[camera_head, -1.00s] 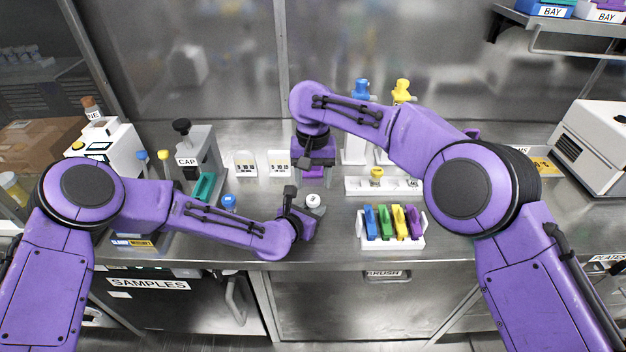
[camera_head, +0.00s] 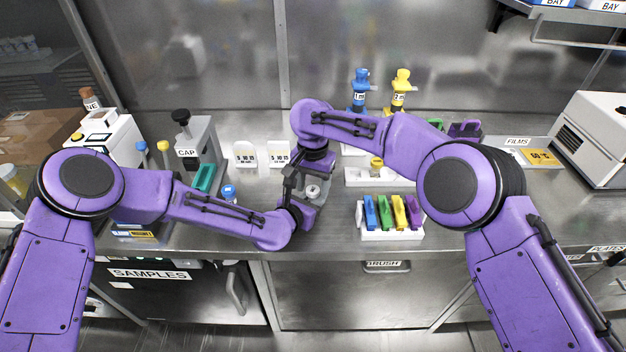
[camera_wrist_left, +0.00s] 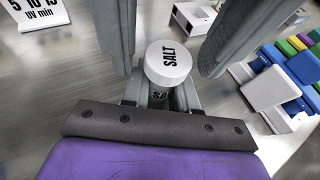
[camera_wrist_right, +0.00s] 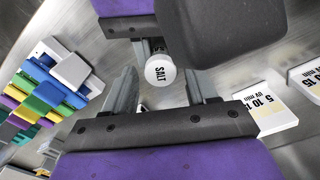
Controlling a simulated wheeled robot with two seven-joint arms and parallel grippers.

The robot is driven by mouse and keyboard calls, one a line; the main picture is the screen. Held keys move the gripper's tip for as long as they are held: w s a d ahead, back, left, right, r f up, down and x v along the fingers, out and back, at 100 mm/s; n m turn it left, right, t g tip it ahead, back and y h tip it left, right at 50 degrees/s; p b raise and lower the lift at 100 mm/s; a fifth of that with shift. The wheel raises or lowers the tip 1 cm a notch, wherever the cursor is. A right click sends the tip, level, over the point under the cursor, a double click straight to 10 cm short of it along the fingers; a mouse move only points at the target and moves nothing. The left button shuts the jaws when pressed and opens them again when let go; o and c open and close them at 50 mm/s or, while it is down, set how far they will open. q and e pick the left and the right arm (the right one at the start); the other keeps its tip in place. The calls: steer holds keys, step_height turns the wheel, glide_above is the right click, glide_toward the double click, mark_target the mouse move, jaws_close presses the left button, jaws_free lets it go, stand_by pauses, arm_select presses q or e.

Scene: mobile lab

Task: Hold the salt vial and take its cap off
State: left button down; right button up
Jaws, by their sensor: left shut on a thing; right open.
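The salt vial has a round white cap marked SALT, seen in the head view (camera_head: 313,191), the left wrist view (camera_wrist_left: 169,64) and the right wrist view (camera_wrist_right: 159,71). My left gripper (camera_wrist_left: 160,96) is shut on the vial's body below the cap, and the vial looks upright above the bench. My right gripper (camera_wrist_right: 165,93) is open. Its fingers point down from above with the white cap showing between them, and it is not closed on the cap. Most of the vial's body is hidden by the cap and the grippers.
A white rack (camera_head: 393,235) with blue, green, yellow and purple pieces stands at the right. A white holder with a yellow-capped vial (camera_head: 376,165) is behind it. A blue-capped vial (camera_head: 229,192) stands left, near the CAP stand (camera_head: 203,150). Two cards (camera_head: 245,155) stand behind.

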jaws_close()
steer(key=n, duration=0.6)
steer(key=shift+n, duration=0.4)
steer(key=shift+o, duration=0.3)
jaws_free()
